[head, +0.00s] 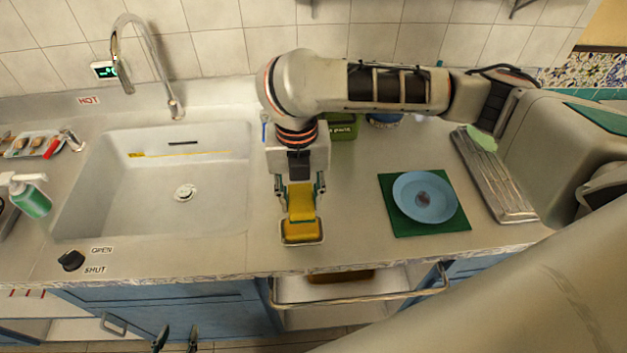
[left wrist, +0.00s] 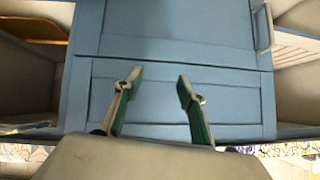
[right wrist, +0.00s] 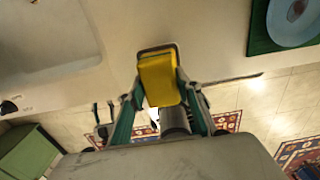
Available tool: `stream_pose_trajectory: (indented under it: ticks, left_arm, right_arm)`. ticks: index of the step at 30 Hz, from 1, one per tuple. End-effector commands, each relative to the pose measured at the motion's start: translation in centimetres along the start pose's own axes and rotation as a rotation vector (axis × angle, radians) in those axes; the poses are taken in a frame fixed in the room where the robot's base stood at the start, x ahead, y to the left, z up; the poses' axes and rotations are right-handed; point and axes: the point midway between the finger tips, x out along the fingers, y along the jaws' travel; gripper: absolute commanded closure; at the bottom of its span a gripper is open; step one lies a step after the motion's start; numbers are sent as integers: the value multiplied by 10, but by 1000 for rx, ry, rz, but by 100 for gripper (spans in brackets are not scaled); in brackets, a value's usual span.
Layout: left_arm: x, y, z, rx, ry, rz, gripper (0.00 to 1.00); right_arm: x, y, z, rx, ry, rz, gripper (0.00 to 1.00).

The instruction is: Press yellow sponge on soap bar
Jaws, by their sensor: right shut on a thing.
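My right gripper (head: 301,194) points down over the counter and is shut on the yellow sponge (head: 302,205). The sponge also shows between the fingers in the right wrist view (right wrist: 160,82). Directly below it, an orange-yellow soap bar (head: 301,229) sits in a small dish (head: 302,242) near the counter's front edge. The sponge's lower end overlaps the bar in the head view; whether they touch or are slightly apart I cannot tell. In the right wrist view the sponge hides most of the bar. My left gripper (head: 176,340) is open and empty, low before the blue cabinet (left wrist: 160,100).
The sink (head: 155,190) with its faucet (head: 145,50) lies left of the dish. A blue plate (head: 425,197) on a green mat (head: 397,215) lies right. A metal drying tray (head: 495,180) stands farther right. A handle rail (head: 350,299) runs below the counter edge.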

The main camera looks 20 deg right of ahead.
Motion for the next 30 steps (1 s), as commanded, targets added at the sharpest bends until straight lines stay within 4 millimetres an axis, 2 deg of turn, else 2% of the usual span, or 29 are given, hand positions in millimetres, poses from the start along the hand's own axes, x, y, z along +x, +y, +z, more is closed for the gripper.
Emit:
stream_pose_trajectory:
  ticks: [8,17,20,23,30]
  left_arm:
    - [-1,2,3,-8,-7,0,60]
    - [-2,3,6,-8,-10,1,60]
    - [7,6,14,-8,-1,5,60]
    - [10,12,11,1,17,18,60]
    - [14,18,-14,8,71,34,60]
  right_arm:
    - [13,3,-3,-5,3,2,83]
    - [44,3,-3,-5,4,2,83]
    - [54,4,-1,-6,-3,4,83]
    - [59,4,-2,-5,-2,4,83]
    - [63,3,-2,-6,-1,3,83]
